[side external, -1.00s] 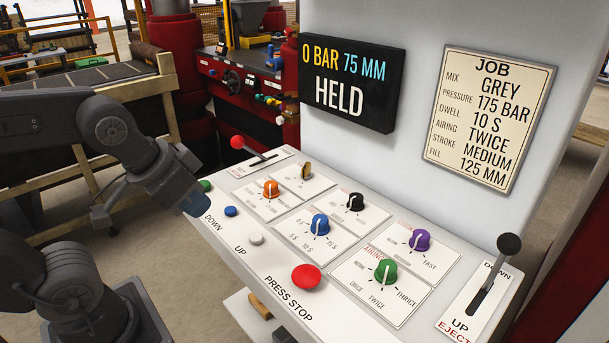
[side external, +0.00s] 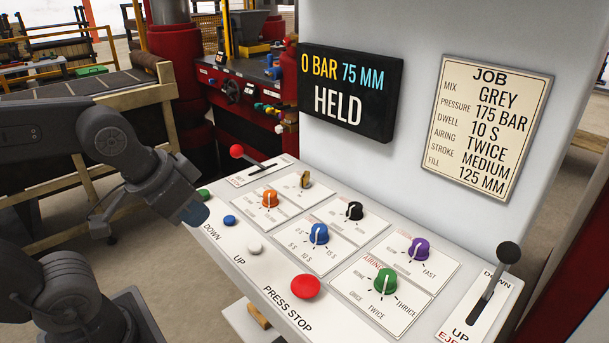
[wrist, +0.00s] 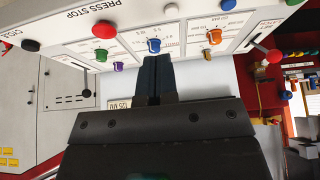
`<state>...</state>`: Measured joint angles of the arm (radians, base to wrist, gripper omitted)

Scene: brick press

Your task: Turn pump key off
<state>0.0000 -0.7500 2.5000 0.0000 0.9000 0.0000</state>
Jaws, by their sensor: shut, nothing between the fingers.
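The pump key appears to be the small brass key (side external: 305,179) standing at the back of the sloped white panel, behind the orange knob. It also shows as a small gold piece (wrist: 207,54) in the wrist view, beside the orange knob. Its label is too small to read. My gripper (side external: 196,213) is by the panel's left end, near the blue button and apart from the key. In the wrist view my gripper (wrist: 157,62) has its dark fingers together and empty, with the key to their right.
Around the key are the orange knob (side external: 270,198), black knob (side external: 354,211), blue knob (side external: 319,234) and red-balled lever (side external: 237,151). A red press stop button (side external: 305,286) sits on the front edge. The display (side external: 350,92) reads 0 BAR, 75 MM, HELD.

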